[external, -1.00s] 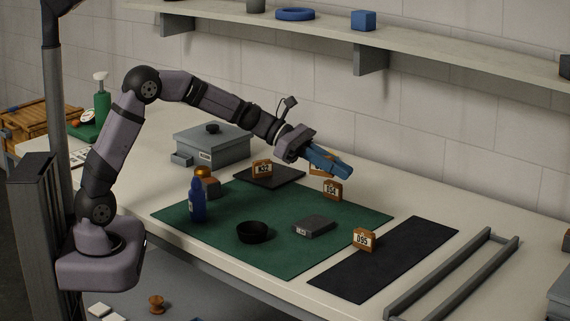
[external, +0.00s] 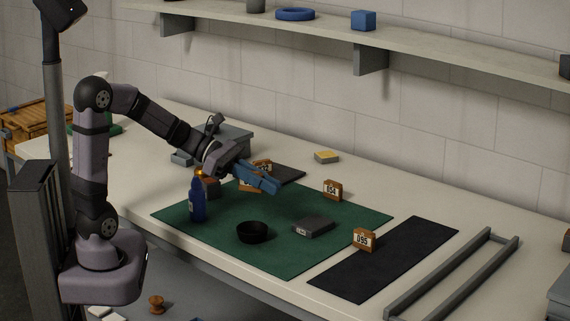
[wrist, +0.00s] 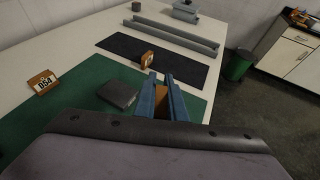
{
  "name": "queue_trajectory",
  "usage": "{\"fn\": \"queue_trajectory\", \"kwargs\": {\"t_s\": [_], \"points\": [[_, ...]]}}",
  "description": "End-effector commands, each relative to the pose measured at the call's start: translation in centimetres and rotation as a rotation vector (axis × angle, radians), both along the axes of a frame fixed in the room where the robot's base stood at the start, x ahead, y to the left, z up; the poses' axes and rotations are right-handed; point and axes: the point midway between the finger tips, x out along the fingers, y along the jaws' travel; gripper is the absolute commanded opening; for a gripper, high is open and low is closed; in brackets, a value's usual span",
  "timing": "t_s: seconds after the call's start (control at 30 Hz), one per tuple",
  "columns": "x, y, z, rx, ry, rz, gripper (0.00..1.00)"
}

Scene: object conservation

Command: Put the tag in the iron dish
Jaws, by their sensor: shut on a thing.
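The iron dish appears to be the small black round bowl (external: 252,233) on the green mat; I see nothing in it. My gripper (external: 270,185) is above the back of the mat, behind the dish. Its blue fingers are shut on an orange-brown tag (external: 246,185), partly hidden by the fingers. The held tag also shows between the fingers in the wrist view (wrist: 161,104).
A blue bottle (external: 198,200) stands upright left of the dish. A dark grey block (external: 314,226) lies right of it. A black strip (external: 385,260) and grey rails (external: 455,272) lie further right. A yellow-topped block (external: 326,156) lies behind the mat.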

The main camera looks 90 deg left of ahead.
Motion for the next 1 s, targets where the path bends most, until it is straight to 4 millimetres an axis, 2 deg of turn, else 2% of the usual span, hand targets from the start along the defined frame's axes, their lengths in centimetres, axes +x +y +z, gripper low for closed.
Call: {"fn": "queue_trajectory", "kwargs": {"t_s": [0.17,0.6,0.87,1.0], "points": [[0.0,-0.1,-0.1,0.000,0.000,0.006,0.00],[0.1,0.0,-5.7,-0.003,0.001,0.008,0.00],[0.1,0.0,-6.3,-0.001,0.000,0.008,0.00],[0.0,-0.1,-7.9,-0.003,0.003,0.008,0.00]]}}
